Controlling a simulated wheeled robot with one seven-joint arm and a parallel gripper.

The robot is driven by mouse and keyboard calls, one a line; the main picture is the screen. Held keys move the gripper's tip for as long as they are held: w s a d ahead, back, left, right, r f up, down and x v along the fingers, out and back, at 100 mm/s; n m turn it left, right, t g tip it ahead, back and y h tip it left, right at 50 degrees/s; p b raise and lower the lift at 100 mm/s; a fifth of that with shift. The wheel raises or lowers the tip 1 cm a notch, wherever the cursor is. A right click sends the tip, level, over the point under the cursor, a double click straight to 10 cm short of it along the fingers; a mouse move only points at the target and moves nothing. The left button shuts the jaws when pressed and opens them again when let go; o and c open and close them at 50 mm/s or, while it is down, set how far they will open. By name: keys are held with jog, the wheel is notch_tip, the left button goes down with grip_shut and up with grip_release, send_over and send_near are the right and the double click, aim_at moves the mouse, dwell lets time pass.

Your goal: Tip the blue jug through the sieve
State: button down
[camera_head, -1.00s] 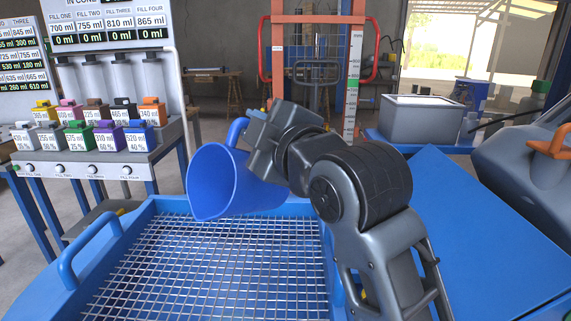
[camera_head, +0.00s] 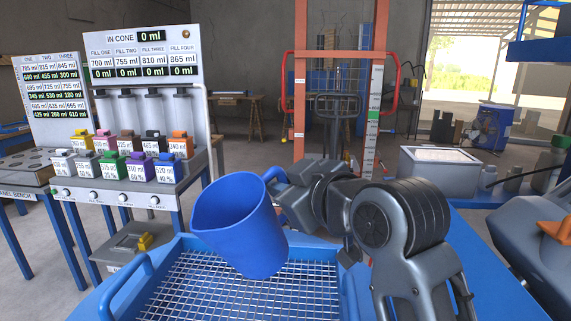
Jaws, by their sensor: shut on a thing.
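The blue jug (camera_head: 240,235) is in the middle of the view, above the far part of the sieve. It leans a little to the left, with its mouth up and its inside hidden from view. My gripper (camera_head: 279,186) is shut on the jug's handle at its upper right; the fingertips are mostly hidden. The sieve (camera_head: 205,290) is a metal wire grid in a blue frame with a side handle, below the jug. No liquid shows on the grid or leaving the jug.
A red lifting frame (camera_head: 299,100) stands behind. A grey box (camera_head: 437,175) and a grey machine body (camera_head: 530,225) are at the right.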

jog(key=m+p, duration=0.1)
jog(key=p, duration=0.1)
jog(key=r+m+g+p, duration=0.1)
jog(key=p, duration=0.2)
jog(key=shift+r+m+y, duration=0.3)
jog(key=shift+m, duration=0.1)
jog(key=shift+f+m+g+p, duration=0.1)
jog(key=shift+m+g+p, duration=0.3)
jog(key=shift+p, duration=0.3)
jog(key=shift+s, duration=0.1)
